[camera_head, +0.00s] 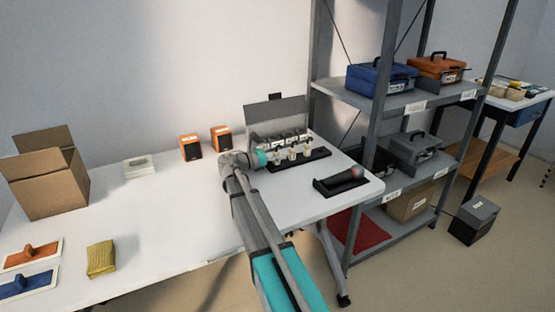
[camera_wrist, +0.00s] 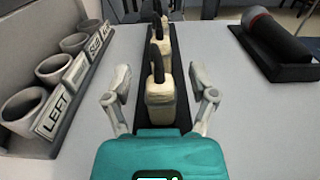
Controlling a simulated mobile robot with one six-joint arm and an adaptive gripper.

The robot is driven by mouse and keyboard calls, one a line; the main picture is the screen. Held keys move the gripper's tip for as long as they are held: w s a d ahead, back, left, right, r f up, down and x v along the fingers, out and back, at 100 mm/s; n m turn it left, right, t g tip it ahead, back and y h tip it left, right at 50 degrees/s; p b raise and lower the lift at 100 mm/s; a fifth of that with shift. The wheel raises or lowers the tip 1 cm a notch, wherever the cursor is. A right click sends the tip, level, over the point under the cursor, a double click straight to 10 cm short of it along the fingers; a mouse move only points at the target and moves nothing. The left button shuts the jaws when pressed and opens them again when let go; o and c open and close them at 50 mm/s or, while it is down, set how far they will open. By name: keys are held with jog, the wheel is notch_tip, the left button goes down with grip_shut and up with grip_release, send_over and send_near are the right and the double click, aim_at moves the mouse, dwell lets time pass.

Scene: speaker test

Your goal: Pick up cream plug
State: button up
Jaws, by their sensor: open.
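Several cream plugs, each with a dark upright prong, stand in a row on a black strip-shaped tray (camera_wrist: 138,72). The nearest cream plug (camera_wrist: 160,98) is between my gripper's two fingers in the wrist view, with a gap visible on both sides. My gripper (camera_wrist: 160,92) is open. In the head view my gripper (camera_head: 262,158) is at the left end of the row, where its teal body hides part of the tray. Two cream plugs (camera_head: 292,154) show to its right, but the nearest plug is not clear there.
A holder with labelled grey cups (camera_wrist: 60,70), one marked LEFT, stands left of the row. A microphone (camera_wrist: 275,35) lies in a black cradle (camera_wrist: 296,70) to the right. Orange speakers (camera_head: 190,147) stand behind my arm. The white table (camera_head: 150,215) is clear at centre left.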

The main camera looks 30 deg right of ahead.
grip_shut()
jog(key=shift+r, duration=0.1)
dwell(0.4)
notch_tip(320, 180, up, 3)
jog(key=p, duration=0.2)
jog(key=shift+f+p, duration=0.2)
jog(key=shift+p, duration=0.15)
jog(key=s+r+p, duration=1)
jog(key=s, duration=0.4)
jog(key=shift+d, duration=0.15)
jog(key=shift+r, duration=0.1)
